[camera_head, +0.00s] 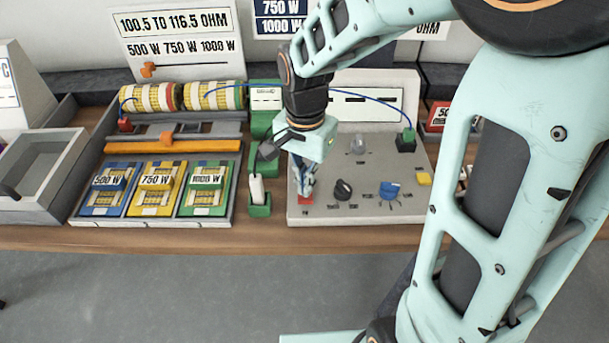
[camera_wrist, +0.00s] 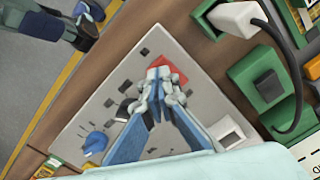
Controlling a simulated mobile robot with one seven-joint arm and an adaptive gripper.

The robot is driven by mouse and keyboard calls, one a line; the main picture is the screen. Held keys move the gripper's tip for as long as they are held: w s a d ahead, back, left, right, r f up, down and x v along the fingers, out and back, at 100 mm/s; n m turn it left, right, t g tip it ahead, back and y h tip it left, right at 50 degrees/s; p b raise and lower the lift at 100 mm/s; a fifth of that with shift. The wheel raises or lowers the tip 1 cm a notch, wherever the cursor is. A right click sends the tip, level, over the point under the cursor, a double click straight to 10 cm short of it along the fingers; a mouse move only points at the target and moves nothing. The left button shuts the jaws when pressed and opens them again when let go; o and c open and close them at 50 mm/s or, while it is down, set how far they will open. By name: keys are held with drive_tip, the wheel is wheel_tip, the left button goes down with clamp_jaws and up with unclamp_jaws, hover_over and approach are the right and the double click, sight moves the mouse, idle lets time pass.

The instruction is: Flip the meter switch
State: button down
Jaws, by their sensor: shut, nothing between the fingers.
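The meter (camera_head: 320,208) is a grey sloped panel with an upright display behind it. A red switch (camera_head: 306,201) sits at its front left corner and also shows in the wrist view (camera_wrist: 178,66). My gripper (camera_head: 303,192) points down over this corner, its fingers shut and empty. In the wrist view the fingertips (camera_wrist: 160,76) overlap the red switch and hide part of it; I cannot tell if they touch it. The panel also bears a black knob (camera_head: 343,190), a blue knob (camera_head: 389,191), a grey toggle (camera_head: 358,146) and a yellow block (camera_head: 424,179).
A green stand (camera_head: 260,209) with a white plug stands close to the left of the meter. Farther left are blue, yellow and green trays (camera_head: 155,190). A blue cable (camera_head: 370,100) runs to a dark green terminal (camera_head: 405,143) at the panel's back right.

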drive_tip(key=shift+f+b, duration=0.85)
drive_tip(key=shift+f, duration=0.25)
idle(0.3)
drive_tip(key=shift+r+p, duration=2.75)
drive_tip(key=shift+r, duration=0.8)
